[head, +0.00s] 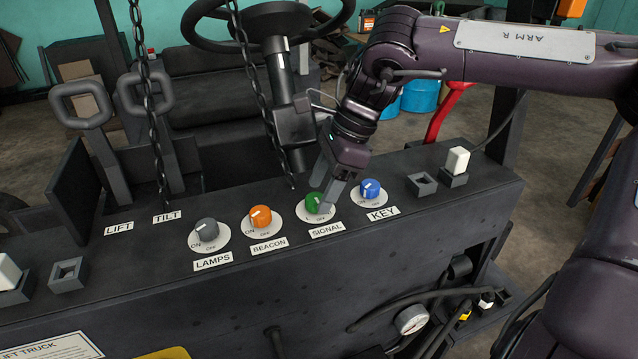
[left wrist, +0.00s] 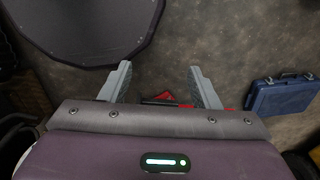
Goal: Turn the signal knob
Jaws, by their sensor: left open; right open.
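The signal knob (head: 314,203) is green and sits on a white dial above the label SIGNAL (head: 326,231) on the dark panel. My right gripper (head: 326,194) reaches down to it, with its fingers on either side of or right beside the knob. The near finger covers part of the knob and its dial, so I cannot tell whether they touch. My left gripper (left wrist: 165,85) is open and empty in the left wrist view, above the floor.
On the panel (head: 130,300) are the grey lamps knob (head: 206,230), the orange beacon knob (head: 260,217) and the blue key knob (head: 370,188). Chains (head: 152,110) hang in front of the steering wheel (head: 268,25). A blue case (left wrist: 282,95) lies on the floor.

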